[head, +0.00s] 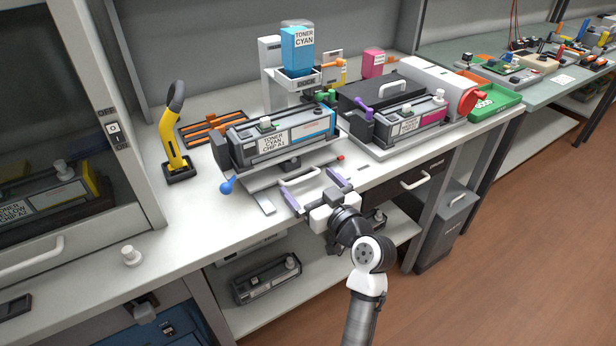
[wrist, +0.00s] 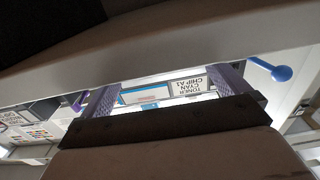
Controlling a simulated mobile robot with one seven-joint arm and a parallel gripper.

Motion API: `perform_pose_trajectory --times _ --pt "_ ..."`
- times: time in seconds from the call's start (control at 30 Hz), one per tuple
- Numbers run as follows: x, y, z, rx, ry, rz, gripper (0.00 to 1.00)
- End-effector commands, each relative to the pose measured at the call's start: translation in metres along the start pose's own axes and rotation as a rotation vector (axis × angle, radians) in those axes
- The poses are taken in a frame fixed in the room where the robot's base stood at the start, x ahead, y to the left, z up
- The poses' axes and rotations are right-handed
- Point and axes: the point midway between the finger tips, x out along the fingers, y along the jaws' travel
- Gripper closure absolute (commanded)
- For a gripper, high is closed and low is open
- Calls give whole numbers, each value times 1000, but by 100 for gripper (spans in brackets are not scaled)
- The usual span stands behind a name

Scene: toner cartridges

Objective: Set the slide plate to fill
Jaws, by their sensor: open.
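The slide plate (head: 262,182) is a pale plate on the bench, under the grey cartridge labelled TONER CYAN CHIP A1 (head: 272,140). A light bar handle (head: 300,177) is at its front. My gripper (head: 312,188) is open and empty, its two purple fingers spread at the plate's front near the handle. I cannot tell whether they touch it. In the wrist view, my gripper (wrist: 165,88) shows both fingers apart, with the cartridge label (wrist: 187,87) seen between them. A pale bar crosses in front; I cannot tell which part it is. Any fill marking is not readable.
A filling stand with a cyan toner bottle (head: 297,50) rises behind the cartridge. A blue-knobbed lever (head: 227,186) sticks out at the left. A second unit with a magenta cartridge (head: 410,122) stands right. A yellow-handled tool (head: 173,140) stands left. The front-left bench is mostly clear.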

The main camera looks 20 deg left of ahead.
Motion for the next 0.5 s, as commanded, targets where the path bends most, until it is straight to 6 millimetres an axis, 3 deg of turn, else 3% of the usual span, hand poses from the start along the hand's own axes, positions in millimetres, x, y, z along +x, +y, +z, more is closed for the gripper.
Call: perform_pose_trajectory --times 0.2,0.5 --pt "16 0 0 0 0 -1 0" --pt "17 0 0 -1 0 0 3"
